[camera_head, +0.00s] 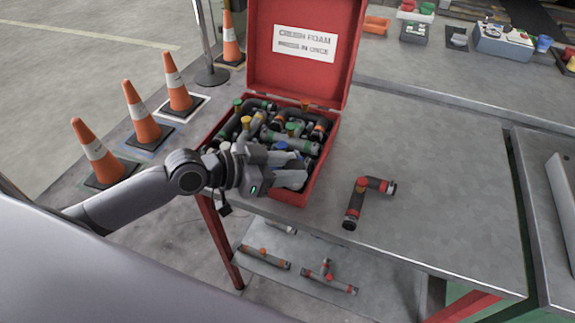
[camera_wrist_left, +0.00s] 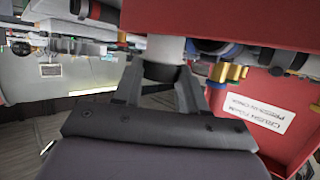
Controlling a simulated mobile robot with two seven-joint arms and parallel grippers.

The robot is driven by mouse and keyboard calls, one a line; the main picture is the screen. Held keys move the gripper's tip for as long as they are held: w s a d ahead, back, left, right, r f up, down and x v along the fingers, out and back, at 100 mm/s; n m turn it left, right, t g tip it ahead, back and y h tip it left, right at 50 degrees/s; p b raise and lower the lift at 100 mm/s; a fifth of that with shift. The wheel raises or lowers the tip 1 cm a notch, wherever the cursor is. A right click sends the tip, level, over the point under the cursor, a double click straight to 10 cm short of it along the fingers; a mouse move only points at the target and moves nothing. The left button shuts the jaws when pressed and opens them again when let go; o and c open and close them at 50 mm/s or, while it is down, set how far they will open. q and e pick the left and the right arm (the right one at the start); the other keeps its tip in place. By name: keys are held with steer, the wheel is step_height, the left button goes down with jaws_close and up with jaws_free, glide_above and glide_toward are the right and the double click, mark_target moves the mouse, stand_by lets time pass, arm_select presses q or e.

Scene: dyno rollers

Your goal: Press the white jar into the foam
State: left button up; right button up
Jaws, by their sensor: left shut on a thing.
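The red case (camera_head: 317,182) stands open on the metal table, its lid up with a white label reading "CRUSH FOAM PRESS IN ONCE". My left gripper (camera_head: 290,172) is over the case's near part. In the left wrist view, my left gripper (camera_wrist_left: 162,72) is shut on a pale, whitish piece, which looks like the white jar (camera_wrist_left: 166,47), with a dark band between the fingers. In the head view the gripper hides the jar. Pipe pieces (camera_head: 290,143) crowd the case and I cannot make out bare foam. My right gripper is not in view.
A dark elbow pipe with red and orange bands (camera_head: 365,203) lies right of the case on otherwise clear tabletop. Several orange cones (camera_head: 141,112) stand left. More pipe pieces (camera_head: 327,281) lie on the lower shelf. The raised lid (camera_head: 300,75) stands at the case's back.

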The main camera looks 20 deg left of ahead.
arm_select(q)
steer(key=shift+f, duration=0.35)
steer(key=o, duration=1.2)
steer(key=shift+c, duration=0.2)
steer(key=b+v, duration=0.1)
steer(key=v, duration=0.4)
steer(key=shift+s+a, duration=0.15)
steer(key=shift+v, duration=0.9)
steer(key=shift+r, duration=0.1)
